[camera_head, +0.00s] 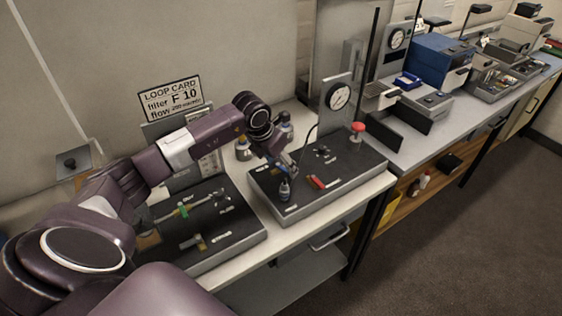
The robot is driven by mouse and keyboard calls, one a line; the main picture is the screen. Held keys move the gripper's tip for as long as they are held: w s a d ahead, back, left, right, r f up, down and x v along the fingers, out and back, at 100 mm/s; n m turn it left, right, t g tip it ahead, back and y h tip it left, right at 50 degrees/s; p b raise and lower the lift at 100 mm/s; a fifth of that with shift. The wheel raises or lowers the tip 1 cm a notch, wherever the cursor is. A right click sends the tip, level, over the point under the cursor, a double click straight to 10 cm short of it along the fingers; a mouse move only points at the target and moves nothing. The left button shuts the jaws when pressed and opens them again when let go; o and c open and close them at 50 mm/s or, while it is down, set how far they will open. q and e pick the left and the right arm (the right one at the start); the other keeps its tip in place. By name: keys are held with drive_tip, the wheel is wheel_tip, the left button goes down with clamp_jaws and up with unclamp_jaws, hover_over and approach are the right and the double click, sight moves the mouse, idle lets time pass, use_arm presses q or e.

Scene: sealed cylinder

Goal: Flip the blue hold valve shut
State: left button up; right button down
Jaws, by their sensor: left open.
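My left arm comes in from the left, and its gripper (286,172) hangs open over the left part of a black-topped panel box (345,178). A small blue part (279,168), which looks like the blue hold valve, shows right beside the fingers. The gripper partly hides it, so I cannot tell its handle's angle or whether the fingers touch it. A small dark fitting (285,189) stands just in front of the gripper. A red lever (317,182) lies to its right. My right gripper is not in view.
A round gauge (339,96) on an upright plate and a red knob (357,127) stand at the panel's back. Another black panel (232,222) with green and brass fittings lies to the left, under my arm.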

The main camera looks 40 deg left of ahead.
use_arm(q)
drive_tip(key=c, duration=1.2)
drive_tip(key=shift+o, duration=0.2)
drive_tip(key=shift+a+f+m+b, duration=0.1)
drive_tip(key=shift+f+m+b, duration=0.15)
drive_tip(key=shift+b, duration=0.25)
drive_tip(key=shift+s+a+m+h+b, duration=0.1)
drive_tip(key=shift+m+h+b, duration=0.3)
drive_tip(key=shift+m+b, duration=0.45)
drive_tip(key=shift+s+r+m+b, duration=0.15)
drive_tip(key=shift+m+b, duration=0.35)
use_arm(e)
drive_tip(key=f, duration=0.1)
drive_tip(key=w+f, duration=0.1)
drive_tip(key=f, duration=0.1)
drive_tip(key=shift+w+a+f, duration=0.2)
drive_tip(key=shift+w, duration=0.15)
use_arm(q)
drive_tip(key=o, duration=1.1)
drive_tip(key=shift+o, duration=0.3)
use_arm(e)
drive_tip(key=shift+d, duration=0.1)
